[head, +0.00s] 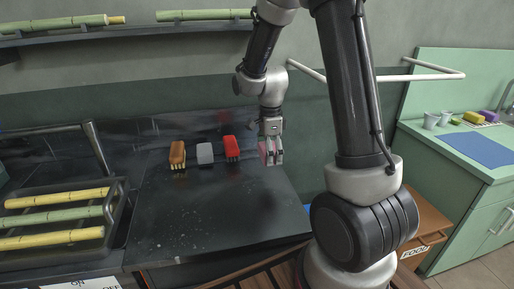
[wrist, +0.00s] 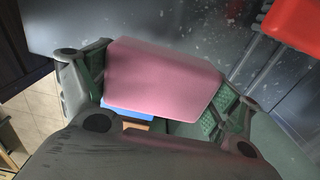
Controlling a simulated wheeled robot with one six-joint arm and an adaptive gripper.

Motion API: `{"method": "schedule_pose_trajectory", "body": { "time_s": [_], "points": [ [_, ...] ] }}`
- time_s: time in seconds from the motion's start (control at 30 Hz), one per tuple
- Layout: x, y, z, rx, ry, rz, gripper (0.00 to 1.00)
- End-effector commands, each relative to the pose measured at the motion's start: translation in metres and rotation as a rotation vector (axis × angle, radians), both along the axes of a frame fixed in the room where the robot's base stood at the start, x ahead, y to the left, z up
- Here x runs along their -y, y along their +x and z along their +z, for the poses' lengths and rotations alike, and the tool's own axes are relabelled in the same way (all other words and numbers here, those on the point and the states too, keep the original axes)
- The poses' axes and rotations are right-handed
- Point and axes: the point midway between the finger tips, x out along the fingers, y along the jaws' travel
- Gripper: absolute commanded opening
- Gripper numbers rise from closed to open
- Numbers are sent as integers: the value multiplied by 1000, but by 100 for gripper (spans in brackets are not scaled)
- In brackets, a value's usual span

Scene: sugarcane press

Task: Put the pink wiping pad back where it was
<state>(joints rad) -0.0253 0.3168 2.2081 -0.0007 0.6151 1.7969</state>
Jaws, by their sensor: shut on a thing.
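The pink wiping pad (wrist: 163,78) is held between the two fingers of my gripper (wrist: 160,92) in the wrist view, with a finger pressed at each side. In the head view my gripper (head: 271,153) hangs above the right part of the dark counter (head: 225,205), and a bit of the pink pad (head: 263,148) shows at its left side. The pad appears raised off the counter. Its underside is hidden.
On the counter, left of my gripper, stand a red brush (head: 231,147), a grey pad (head: 205,153) and an orange-brown brush (head: 177,155) in a row. A tray (head: 118,205) of cane lies at left. The front counter is clear.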

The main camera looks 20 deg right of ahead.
Motion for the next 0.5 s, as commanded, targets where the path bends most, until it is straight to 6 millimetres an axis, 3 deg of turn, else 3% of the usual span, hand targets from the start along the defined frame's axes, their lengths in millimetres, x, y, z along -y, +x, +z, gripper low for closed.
{"method": "schedule_pose_trajectory", "body": {
  "time_s": [0.5],
  "points": [
    [29,143,-1,1,0,-2,63]
  ]
}}
